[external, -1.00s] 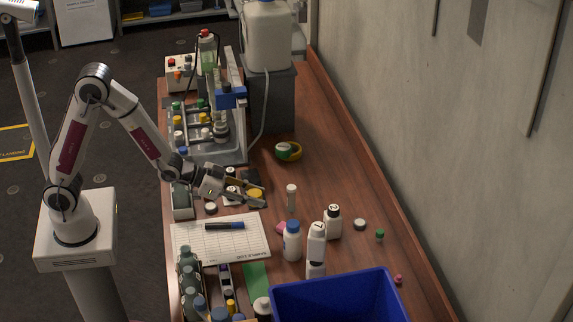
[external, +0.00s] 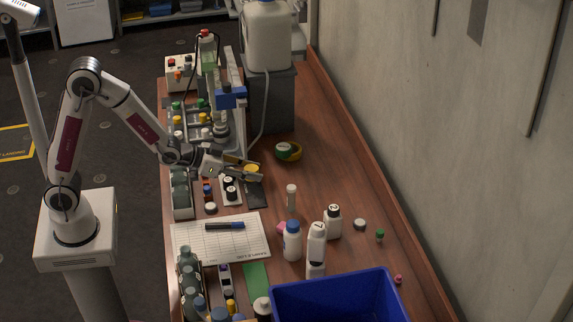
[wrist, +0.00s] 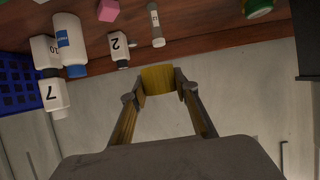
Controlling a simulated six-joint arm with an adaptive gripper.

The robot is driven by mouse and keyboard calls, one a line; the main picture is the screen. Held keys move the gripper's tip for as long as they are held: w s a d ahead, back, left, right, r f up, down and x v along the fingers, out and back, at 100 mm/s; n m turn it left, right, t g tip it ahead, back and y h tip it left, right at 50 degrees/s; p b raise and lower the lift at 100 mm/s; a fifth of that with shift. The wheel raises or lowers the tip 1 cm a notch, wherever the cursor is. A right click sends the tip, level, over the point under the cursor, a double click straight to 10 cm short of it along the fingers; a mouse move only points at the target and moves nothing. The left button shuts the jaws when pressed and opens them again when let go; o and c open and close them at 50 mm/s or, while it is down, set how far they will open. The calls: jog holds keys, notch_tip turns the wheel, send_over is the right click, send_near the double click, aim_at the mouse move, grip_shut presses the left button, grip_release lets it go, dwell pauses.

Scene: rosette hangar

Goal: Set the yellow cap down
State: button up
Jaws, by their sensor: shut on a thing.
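The yellow cap (external: 251,168) is held between the fingertips of my gripper (external: 258,171), above the left-middle part of the wooden bench. In the wrist view the yellow cap (wrist: 158,79) fills the gap between the two fingertips of my gripper (wrist: 160,88). The fingers are shut on it from both sides. The cap looks clear of the bench, though its exact height is hard to judge. A dark flat pad (external: 256,194) lies on the bench just below the gripper in the picture.
A small white holder with black-capped vials (external: 231,190) stands close below the gripper. White bottles (external: 317,250) and a blue bin (external: 338,298) stand nearer the front. Bare wood (external: 330,170) lies right of the gripper.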

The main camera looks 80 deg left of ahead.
jog(key=w+a+f+n+g+y, duration=0.1)
jog(key=w+a+f+n+y, duration=0.1)
jog(key=w+a, duration=0.5)
jog(key=w+a+f+n+g+y, duration=0.1)
jog(key=w+a+f+n+y, duration=0.2)
jog(key=w+a, duration=0.4)
jog(key=w+n+y, duration=0.1)
jog(key=w+y, duration=0.1)
jog(key=w, duration=0.4)
jog(key=shift+w+a+n, duration=0.25)
jog(key=shift+w+n, duration=0.05)
jog(key=shift+n, duration=0.1)
dwell(0.4)
jog(key=shift+f, duration=0.15)
jog(key=shift+f, duration=3.05)
jog(key=shift+f, duration=0.1)
